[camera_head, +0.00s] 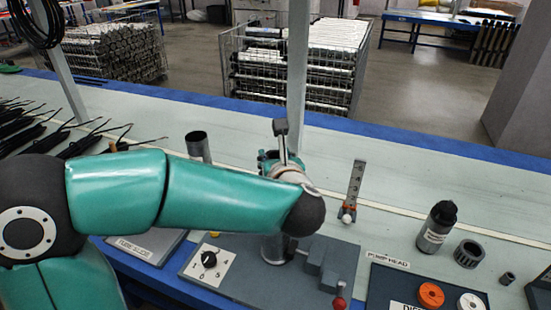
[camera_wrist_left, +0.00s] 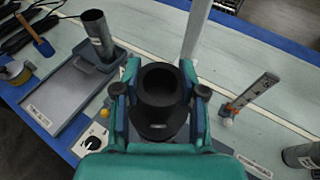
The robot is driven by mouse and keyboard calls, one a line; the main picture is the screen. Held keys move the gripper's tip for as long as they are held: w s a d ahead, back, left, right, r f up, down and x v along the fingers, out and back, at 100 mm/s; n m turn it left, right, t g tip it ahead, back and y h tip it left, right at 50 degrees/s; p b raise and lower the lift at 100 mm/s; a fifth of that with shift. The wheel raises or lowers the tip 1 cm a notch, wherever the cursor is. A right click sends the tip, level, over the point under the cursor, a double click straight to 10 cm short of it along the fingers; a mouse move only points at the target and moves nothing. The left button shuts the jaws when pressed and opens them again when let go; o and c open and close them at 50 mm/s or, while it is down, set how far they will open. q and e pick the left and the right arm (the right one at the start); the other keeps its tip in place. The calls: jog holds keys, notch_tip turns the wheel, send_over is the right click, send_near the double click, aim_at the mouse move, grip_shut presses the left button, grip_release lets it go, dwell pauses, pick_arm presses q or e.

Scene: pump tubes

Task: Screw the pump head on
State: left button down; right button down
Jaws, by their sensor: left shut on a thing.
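My left gripper (camera_wrist_left: 161,100) is shut on a black round part with a hollow top, which looks like the pump head (camera_wrist_left: 160,122); the part sits between the two teal fingers in the left wrist view. In the head view my left gripper (camera_head: 281,160) is partly behind my own wrist, and the part is hidden. Below my wrist, a grey upright tube (camera_head: 271,249) stands at the clamp of a grey fixture (camera_head: 235,275). I cannot tell whether the pump head touches the tube. My right gripper is not in view.
A metal tube (camera_head: 198,146) stands behind my arm. A grey post (camera_head: 298,75) rises at the back.

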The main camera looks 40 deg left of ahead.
pick_arm(q)
jog(key=shift+r+b, duration=0.1)
jog(key=shift+b, duration=0.65)
dwell(1.2)
jog(key=shift+f+b, duration=1.05)
jog(key=shift+b, duration=0.2)
jog(key=c, duration=0.6)
grip_release()
jog(key=shift+d, duration=0.1)
jog(key=v, duration=1.2)
jog(key=shift+r, duration=0.1)
